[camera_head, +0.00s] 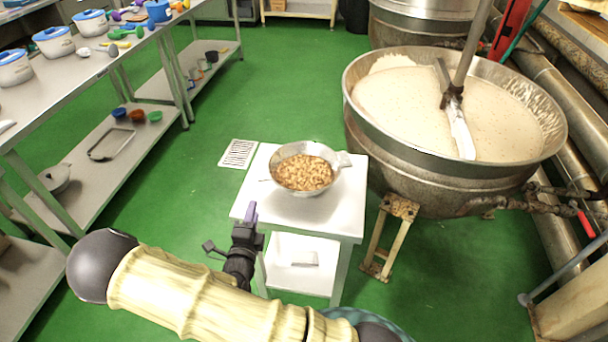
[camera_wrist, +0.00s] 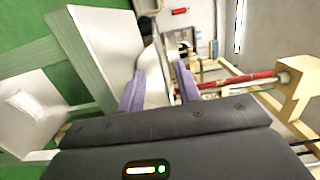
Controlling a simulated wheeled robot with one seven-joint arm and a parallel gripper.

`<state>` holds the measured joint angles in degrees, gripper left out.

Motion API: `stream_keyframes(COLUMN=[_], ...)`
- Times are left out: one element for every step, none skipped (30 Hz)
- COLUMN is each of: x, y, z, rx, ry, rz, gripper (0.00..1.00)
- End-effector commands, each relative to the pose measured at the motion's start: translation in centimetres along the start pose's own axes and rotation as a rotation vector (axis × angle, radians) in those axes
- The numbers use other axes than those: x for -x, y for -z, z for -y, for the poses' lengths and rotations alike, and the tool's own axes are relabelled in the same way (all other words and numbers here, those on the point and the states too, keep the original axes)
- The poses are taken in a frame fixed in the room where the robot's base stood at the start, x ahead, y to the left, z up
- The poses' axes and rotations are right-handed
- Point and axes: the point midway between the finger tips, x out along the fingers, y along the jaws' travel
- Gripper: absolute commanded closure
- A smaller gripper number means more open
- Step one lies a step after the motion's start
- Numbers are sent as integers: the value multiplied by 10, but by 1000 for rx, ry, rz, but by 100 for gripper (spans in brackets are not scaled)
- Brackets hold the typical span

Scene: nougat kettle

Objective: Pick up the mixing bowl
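The mixing bowl (camera_head: 284,152) is a shiny metal bowl with a handle-like tab at its right rim, filled with brown nuts. It stands upright on a small white table (camera_head: 262,205). My gripper (camera_head: 250,212), dark with purple fingertips, is at the table's near left edge, nearer the camera than the bowl and apart from it. In the wrist view, the two purple fingers of my gripper (camera_wrist: 160,88) are spread with a gap between them. A pale curved shape, probably the bowl (camera_wrist: 153,72), shows beyond the gap, partly hidden by the fingers.
A large steel kettle (camera_head: 365,125) of pale mix with a stirring arm stands right of the table. A long steel workbench (camera_head: 110,72) with lidded tubs and utensils runs along the left. A floor grate (camera_head: 238,153) lies left of the table. Green floor between is clear.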

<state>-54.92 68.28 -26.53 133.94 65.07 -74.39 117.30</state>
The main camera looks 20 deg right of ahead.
Motion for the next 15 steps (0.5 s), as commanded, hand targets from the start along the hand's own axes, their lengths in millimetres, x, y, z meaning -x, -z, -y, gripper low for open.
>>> stream_keyframes(x=[0,0,0,0,0,-1,-2,-4,-8,-12,-16,-22,-27,-32,-40], y=[0,0,0,0,0,0,0,0,0,1,1,1,1,1,1], z=[0,0,0,0,0,0,0,0,1,1,1,2,2,1,1], rx=[0,0,1,1,1,1,1,1,1,1,1,1,2,2,2], ry=[-1,-2,-3,-3,-3,-4,-4,-4,-4,-4,-4,-4,-3,-3,-4], rz=[-1,-1,-1,-1,-1,-1,-1,-2,-3,-4,-5,-4,-4,-4,-4], gripper=[66,66,66,66,66,66,66,66,66,66,66,66,66,66,66])
